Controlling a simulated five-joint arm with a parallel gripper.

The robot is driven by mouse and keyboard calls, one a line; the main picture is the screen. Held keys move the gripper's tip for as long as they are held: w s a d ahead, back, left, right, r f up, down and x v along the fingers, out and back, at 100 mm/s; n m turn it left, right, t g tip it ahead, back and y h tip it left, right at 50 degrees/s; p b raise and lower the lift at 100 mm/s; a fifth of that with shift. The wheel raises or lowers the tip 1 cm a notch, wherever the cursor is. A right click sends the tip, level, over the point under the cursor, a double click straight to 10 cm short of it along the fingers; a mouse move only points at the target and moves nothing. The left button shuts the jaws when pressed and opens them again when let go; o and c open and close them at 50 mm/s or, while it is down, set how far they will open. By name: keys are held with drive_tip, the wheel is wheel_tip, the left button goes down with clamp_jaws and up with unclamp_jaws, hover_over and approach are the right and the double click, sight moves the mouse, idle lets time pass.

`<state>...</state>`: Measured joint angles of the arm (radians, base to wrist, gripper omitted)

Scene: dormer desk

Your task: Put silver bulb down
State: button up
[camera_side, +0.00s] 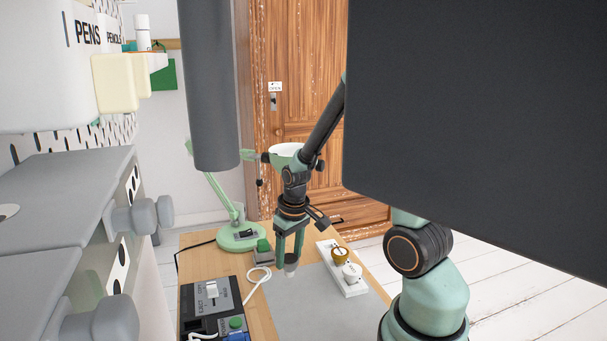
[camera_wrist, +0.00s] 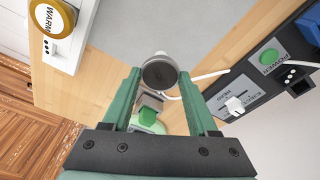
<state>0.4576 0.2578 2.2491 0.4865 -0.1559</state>
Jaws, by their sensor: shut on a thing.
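The silver bulb (camera_wrist: 159,72) is held between the tips of my gripper (camera_wrist: 157,76), its dark round end towards the wrist camera. In the side view my gripper (camera_side: 290,256) points down, shut on the silver bulb (camera_side: 291,269), whose pale lower end shows below the fingers. The bulb is near the left edge of the grey mat (camera_side: 325,310). I cannot tell whether it touches the surface.
A white holder (camera_side: 353,290) with a gold piece and a white piece stands right of my gripper. A green lamp (camera_side: 240,237) and a green-buttoned block (camera_side: 263,250) stand behind. A dark control box (camera_side: 225,286) and white cable (camera_side: 255,281) lie left. The mat's front is clear.

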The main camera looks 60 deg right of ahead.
sight(290, 259)
drive_tip(key=shift+f, duration=1.45)
drive_tip(key=shift+f, duration=0.15)
drive_tip(key=o, duration=1)
wheel_tip(290, 259, up, 12)
drive_tip(key=s, duration=0.2)
drive_tip(key=a+r+n+t, duration=0.1)
drive_tip(key=a+r, duration=0.2)
drive_tip(key=a, duration=0.2)
drive_tip(key=s+a+r+n+t, duration=0.1)
drive_tip(key=a+r, duration=0.2)
drive_tip(key=a, duration=0.2)
drive_tip(key=a+r+n+t, duration=0.1)
drive_tip(key=a+r+t, duration=0.1)
drive_tip(key=a, duration=0.4)
drive_tip(key=shift+s+r+y, duration=0.35)
drive_tip(key=shift+r+y, duration=0.05)
drive_tip(key=shift+r, duration=0.4)
